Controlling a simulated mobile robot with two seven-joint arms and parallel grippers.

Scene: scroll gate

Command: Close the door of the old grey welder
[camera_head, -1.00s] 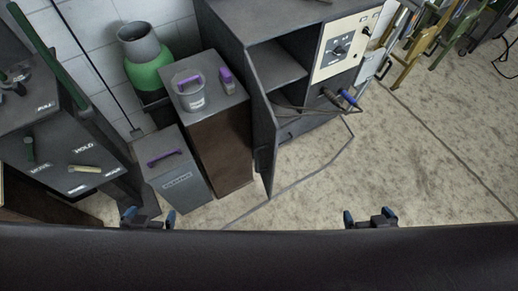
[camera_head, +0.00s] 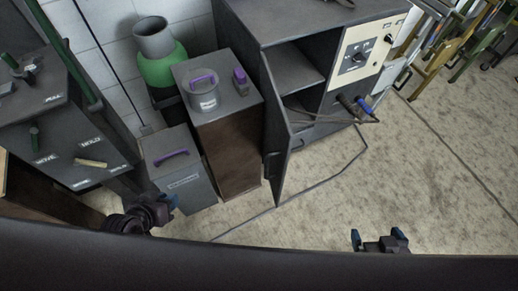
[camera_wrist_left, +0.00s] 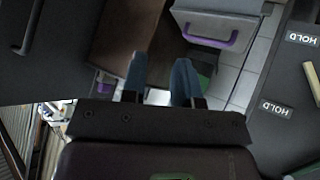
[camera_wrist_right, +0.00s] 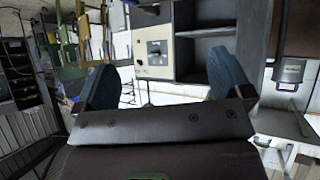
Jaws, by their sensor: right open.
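The old grey welder (camera_head: 297,22) is a dark grey cabinet with a cream control panel (camera_head: 366,50) and an open shelf bay. Its door (camera_head: 277,135) stands wide open, swung out toward me on the bay's left side. In the right wrist view the welder's panel (camera_wrist_right: 153,47) shows beyond the fingers. A dark panel with a bar handle in the left wrist view (camera_wrist_left: 62,55) looks like the door's outer face. My left gripper (camera_head: 170,204) is partly open and empty, left of the door and apart from it. My right gripper (camera_head: 377,238) is open and empty above the floor, right of the door.
Left of the door stand a brown-sided cabinet (camera_head: 236,160) and a lower grey box (camera_head: 180,186) with a purple handle. A labelled dark unit (camera_head: 60,135) is at far left. A cable (camera_head: 325,177) lies on the floor before the welder.

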